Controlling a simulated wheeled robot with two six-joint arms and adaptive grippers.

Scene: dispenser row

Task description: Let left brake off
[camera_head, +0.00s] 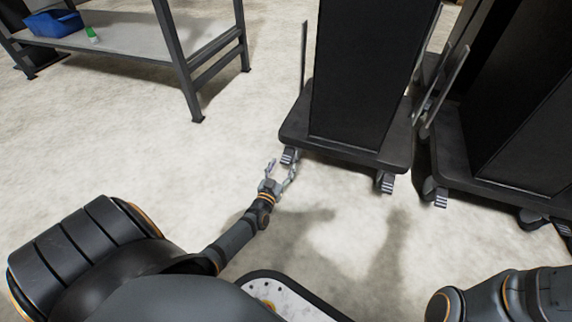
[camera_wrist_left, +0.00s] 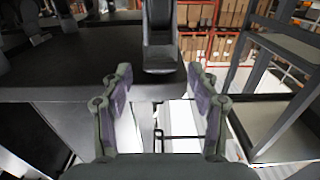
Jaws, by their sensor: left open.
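A black dispenser (camera_head: 362,70) stands on a dark wheeled base (camera_head: 345,147). The base's left front caster (camera_head: 289,156), with a ridged grey brake pedal, sticks out under the left front corner. My left gripper (camera_head: 280,168) is open and empty, just in front of this caster. In the left wrist view the caster and pedal (camera_wrist_left: 160,52) appear beyond and between the parted fingers of the left gripper (camera_wrist_left: 160,85). I cannot tell whether a finger touches the pedal. The right front caster (camera_head: 386,182) has a similar pedal. My right gripper is out of frame.
A second dark dispenser (camera_head: 525,110) on casters stands close on the right. A metal workbench (camera_head: 150,38) with a blue bin (camera_head: 52,23) and a green-and-white bottle (camera_head: 91,34) is at the back left. Pale floor is clear between bench and dispenser.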

